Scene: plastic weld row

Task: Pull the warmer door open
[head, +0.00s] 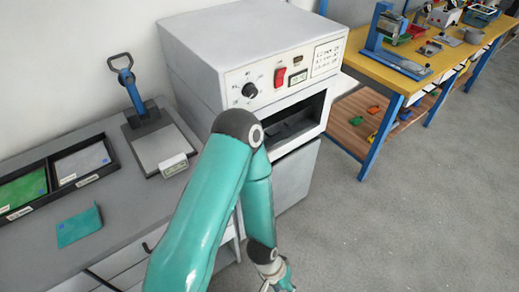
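The warmer (250,45) is a white box-shaped cabinet against the wall. Its front has a panel with a black knob, a red switch and a small display. Below the panel its dark chamber (298,118) is open to view, with a dark shape inside. A pale flat piece (343,84) juts out at the chamber's right side; it looks like the swung-out door, but I cannot be sure. My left arm crosses in front of the warmer's left part. My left gripper (279,281) hangs low at the bottom edge, partly cut off, apart from the warmer. My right gripper is out of view.
A yellow workbench (405,75) with blue legs stands at right. The grey floor (400,225) between is clear.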

